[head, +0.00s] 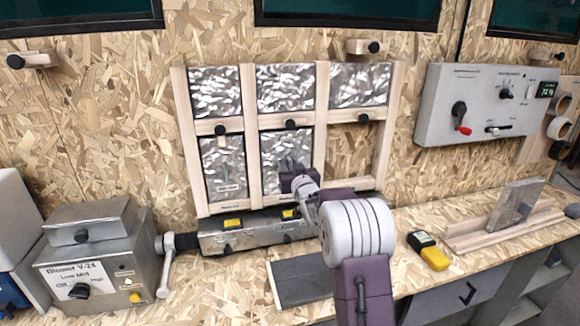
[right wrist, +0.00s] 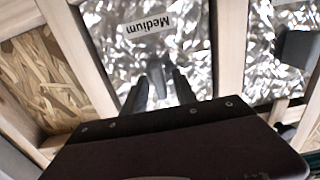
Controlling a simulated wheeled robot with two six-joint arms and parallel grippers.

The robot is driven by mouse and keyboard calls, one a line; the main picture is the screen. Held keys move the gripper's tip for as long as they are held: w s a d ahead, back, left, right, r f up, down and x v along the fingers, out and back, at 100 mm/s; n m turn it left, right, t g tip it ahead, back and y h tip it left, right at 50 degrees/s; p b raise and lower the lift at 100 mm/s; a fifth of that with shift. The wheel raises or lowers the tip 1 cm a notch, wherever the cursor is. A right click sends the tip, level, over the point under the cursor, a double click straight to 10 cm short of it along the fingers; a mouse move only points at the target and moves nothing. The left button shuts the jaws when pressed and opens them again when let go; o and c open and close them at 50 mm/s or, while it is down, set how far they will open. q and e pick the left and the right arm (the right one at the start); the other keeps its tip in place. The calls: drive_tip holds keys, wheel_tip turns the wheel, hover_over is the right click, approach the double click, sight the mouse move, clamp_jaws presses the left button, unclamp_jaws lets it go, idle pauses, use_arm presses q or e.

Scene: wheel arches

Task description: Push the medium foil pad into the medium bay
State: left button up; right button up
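The medium foil pad (right wrist: 185,32) is a crinkled silver panel with an upside-down "Medium" label in the right wrist view. In the head view this pad (head: 273,148) sits in the lower middle bay of the wooden frame (head: 250,123). My right gripper (head: 290,168) is in front of the pad's lower part and hides some of it. In the right wrist view its dark fingers (right wrist: 160,84) point at the foil below the label. Whether they touch it, and how far apart they are, is unclear. My left gripper is not in view.
The lower right bay (head: 346,150) shows bare board. Other foil pads fill the top row and the lower left bay (head: 223,165). A metal box (head: 215,242) lies under the frame. A blower (head: 95,265) stands left, and a yellow-black device (head: 428,250) lies right.

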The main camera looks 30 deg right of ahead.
drive_tip(key=shift+s, duration=0.1)
drive_tip(key=b+v, duration=0.3)
drive_tip(key=v, duration=1.4)
drive_tip(key=shift+d+f, duration=0.15)
drive_tip(key=shift+f, duration=0.05)
